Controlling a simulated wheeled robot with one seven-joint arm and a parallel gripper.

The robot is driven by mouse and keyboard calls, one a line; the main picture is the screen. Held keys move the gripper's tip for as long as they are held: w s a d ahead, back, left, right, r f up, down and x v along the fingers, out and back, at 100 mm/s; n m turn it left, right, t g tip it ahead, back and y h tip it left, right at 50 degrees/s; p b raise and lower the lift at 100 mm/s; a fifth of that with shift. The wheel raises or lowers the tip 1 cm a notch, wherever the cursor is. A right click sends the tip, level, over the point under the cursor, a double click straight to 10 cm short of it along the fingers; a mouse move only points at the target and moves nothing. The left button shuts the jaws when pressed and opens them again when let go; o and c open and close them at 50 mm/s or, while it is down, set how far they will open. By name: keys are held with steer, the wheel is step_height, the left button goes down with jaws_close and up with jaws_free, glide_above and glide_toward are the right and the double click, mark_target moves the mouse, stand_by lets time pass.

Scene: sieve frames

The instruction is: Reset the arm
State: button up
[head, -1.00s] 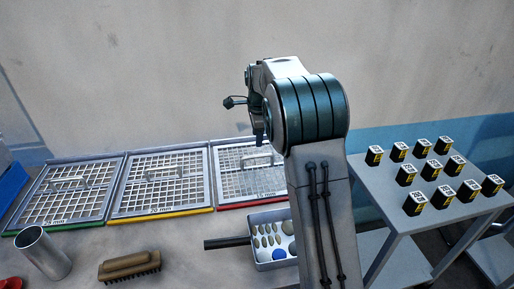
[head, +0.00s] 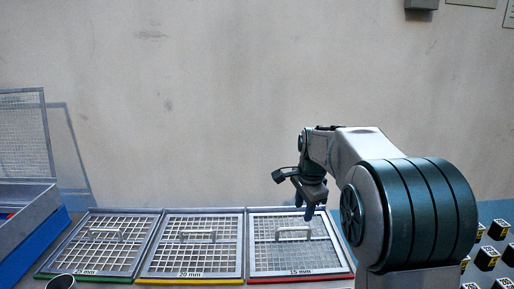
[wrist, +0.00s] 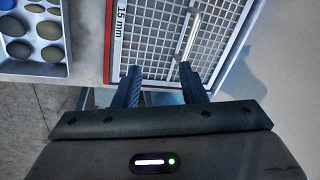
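My gripper (head: 309,213) hangs at the end of my bent arm, above the right-hand sieve frame (head: 345,277), which has a red front edge and a 15 mm label. In the wrist view my gripper (wrist: 172,82) shows its two dark fingers apart with nothing between them. The sieve's metal handle (wrist: 187,38) lies beyond the fingertips. I cannot tell the exact height of the fingers over the mesh.
A 20 mm sieve with a yellow edge (head: 190,281) and a green-edged sieve (head: 85,277) stand to the left. A tray of stones (wrist: 38,72) lies beside the red edge. Black-and-yellow blocks (head: 487,258) stand at right. A blue-based bin (head: 38,245) is at far left.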

steer(key=s+f+n, duration=0.2)
steer(key=s+n, duration=0.5)
steer(key=s, duration=0.7)
steer(key=s+f+n, duration=0.2)
steer(key=s+n, duration=0.5)
steer(key=s, duration=0.8)
steer(key=shift+a+f+t, duration=0.15)
steer(key=shift+f+t, duration=0.1)
steer(key=shift+t, duration=0.05)
